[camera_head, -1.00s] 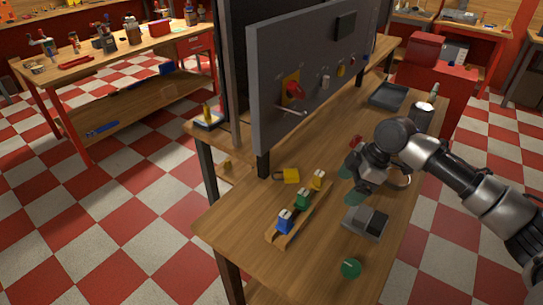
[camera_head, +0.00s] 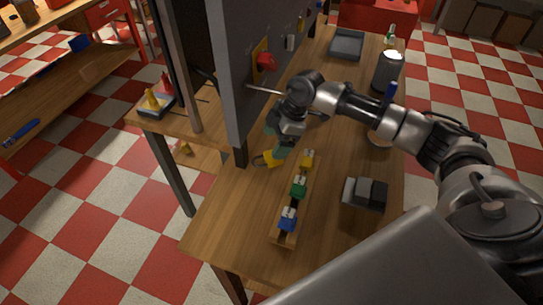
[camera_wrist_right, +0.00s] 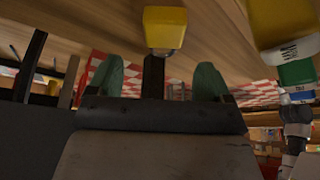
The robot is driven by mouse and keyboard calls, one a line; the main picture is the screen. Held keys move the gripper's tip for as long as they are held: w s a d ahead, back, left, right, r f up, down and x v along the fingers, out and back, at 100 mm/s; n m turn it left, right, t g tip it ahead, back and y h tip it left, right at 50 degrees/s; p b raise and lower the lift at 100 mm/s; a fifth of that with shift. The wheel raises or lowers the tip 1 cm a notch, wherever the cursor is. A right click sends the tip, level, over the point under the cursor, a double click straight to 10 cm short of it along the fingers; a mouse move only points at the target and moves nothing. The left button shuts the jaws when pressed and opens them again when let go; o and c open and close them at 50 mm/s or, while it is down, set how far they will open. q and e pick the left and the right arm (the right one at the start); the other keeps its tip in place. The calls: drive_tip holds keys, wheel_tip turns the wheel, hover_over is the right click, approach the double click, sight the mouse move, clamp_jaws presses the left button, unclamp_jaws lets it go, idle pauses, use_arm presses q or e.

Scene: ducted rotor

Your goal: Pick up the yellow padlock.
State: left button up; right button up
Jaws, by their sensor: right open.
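My left gripper is not in view.
A wooden strip (camera_head: 286,240) with blue, green and yellow blocks lies just right of the padlock. A grey upright panel (camera_head: 238,100) with a red switch (camera_head: 265,62) stands close on the left. A grey box (camera_head: 363,195) sits to the right. The front table area is clear.

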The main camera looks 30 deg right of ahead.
sight(267, 157)
drive_tip(key=x, duration=0.2)
drive_tip(key=p+x, duration=0.1)
drive_tip(key=x, duration=0.1)
drive_tip(key=shift+s+a+f, duration=0.15)
drive_tip(key=shift+s, duration=0.05)
drive_tip(key=shift+w+a+f, duration=0.1)
drive_tip(key=shift+a+f, duration=0.1)
drive_tip(key=shift+f, duration=0.35)
drive_tip(key=c, duration=1.1)
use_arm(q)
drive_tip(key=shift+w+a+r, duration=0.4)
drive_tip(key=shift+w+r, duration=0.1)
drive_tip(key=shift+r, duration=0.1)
use_arm(e)
drive_tip(key=shift+c, duration=0.2)
drive_tip(key=shift+r, duration=0.15)
